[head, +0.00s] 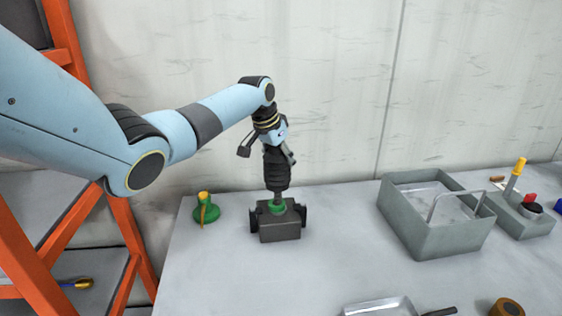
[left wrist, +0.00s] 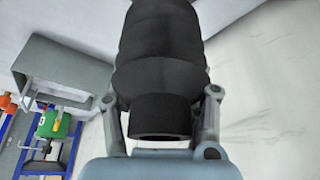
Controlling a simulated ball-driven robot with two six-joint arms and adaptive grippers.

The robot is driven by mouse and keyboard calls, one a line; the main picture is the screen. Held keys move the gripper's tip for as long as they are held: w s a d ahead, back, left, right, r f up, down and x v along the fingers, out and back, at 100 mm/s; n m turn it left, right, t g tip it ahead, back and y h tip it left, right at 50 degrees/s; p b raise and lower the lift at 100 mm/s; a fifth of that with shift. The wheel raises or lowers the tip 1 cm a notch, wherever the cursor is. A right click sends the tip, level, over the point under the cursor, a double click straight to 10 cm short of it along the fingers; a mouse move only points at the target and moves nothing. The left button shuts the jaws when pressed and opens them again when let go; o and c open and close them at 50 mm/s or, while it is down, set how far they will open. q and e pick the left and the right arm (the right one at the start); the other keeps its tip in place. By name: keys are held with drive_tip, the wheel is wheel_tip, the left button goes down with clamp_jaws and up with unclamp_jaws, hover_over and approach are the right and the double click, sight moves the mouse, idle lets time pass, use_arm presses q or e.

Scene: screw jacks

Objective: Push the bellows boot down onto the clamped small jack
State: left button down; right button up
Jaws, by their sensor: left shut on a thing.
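The black ribbed bellows boot (head: 277,172) hangs upright from my left gripper (head: 269,151). In the left wrist view the boot (left wrist: 160,50) fills the middle, with a finger on each side of its narrow collar. The small jack (head: 277,208) has a green body and sits in a dark clamp (head: 280,232) on the table. A short length of grey spindle shows between the boot's lower end and the green body. The boot lines up above the jack, with its lower end apart from the green body. How much spindle is inside the boot is hidden. My right gripper is not in view.
Another green jack with a yellow top (head: 205,212) stands left of the clamp. A grey toolbox (head: 455,240) with a handle stands to the right. A shallow tray (head: 380,307) and a brown roll (head: 506,308) lie at the front. An orange-framed shelf (head: 125,230) is at the left.

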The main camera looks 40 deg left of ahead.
use_arm(q)
drive_tip(key=shift+r+p, duration=0.45)
drive_tip(key=shift+r, duration=0.5)
drive_tip(key=shift+s+a+r+p, duration=0.1)
drive_tip(key=shift+r+p, duration=0.4)
drive_tip(key=shift+r, duration=2.85)
